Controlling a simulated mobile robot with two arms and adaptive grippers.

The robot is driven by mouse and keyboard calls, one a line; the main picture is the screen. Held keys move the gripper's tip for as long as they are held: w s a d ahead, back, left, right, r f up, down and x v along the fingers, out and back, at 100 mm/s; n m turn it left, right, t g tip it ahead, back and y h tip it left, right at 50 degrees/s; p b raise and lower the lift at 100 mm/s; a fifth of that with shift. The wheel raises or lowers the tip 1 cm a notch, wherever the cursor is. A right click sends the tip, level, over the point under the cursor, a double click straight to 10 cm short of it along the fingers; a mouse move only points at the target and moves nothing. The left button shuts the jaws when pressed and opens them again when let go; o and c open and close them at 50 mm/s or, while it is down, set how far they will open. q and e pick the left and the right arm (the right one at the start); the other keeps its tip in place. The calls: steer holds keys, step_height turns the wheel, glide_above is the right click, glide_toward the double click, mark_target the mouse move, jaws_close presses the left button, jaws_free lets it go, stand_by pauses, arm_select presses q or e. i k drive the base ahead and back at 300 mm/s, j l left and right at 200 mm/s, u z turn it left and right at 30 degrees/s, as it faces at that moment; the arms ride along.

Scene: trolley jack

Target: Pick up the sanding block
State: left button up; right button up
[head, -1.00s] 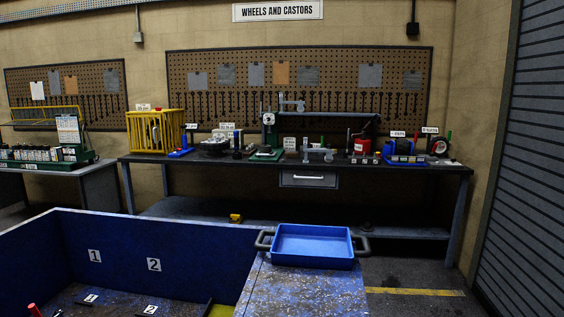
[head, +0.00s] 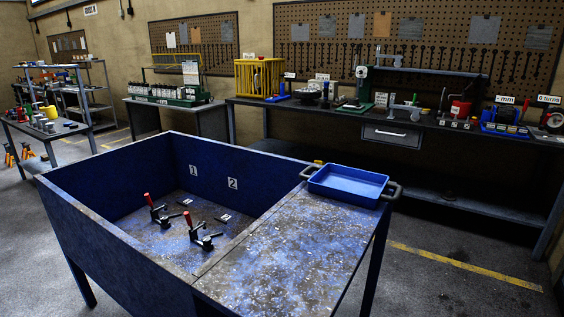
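I cannot pick out a sanding block for sure in the head view; the small things on the far bench are too small to tell apart. Neither of my grippers is in view. A blue tray (head: 347,194) with dark side handles sits at the far end of the speckled blue worktop (head: 290,250). The tray looks empty. Left of the worktop is a deep blue walled bay (head: 130,225). Two red-handled clamps (head: 156,209) (head: 201,234) stand on its floor, near small numbered labels.
A long dark workbench (head: 390,118) with a drawer stands along the back wall, crowded with tools and a yellow cage (head: 261,78). A side bench (head: 175,104) and a table (head: 45,130) stand left. Grey floor (head: 440,285) is clear at lower right.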

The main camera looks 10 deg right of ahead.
mark_target(377, 110)
steer(key=l+u, duration=0.1)
steer(key=l, duration=1.55)
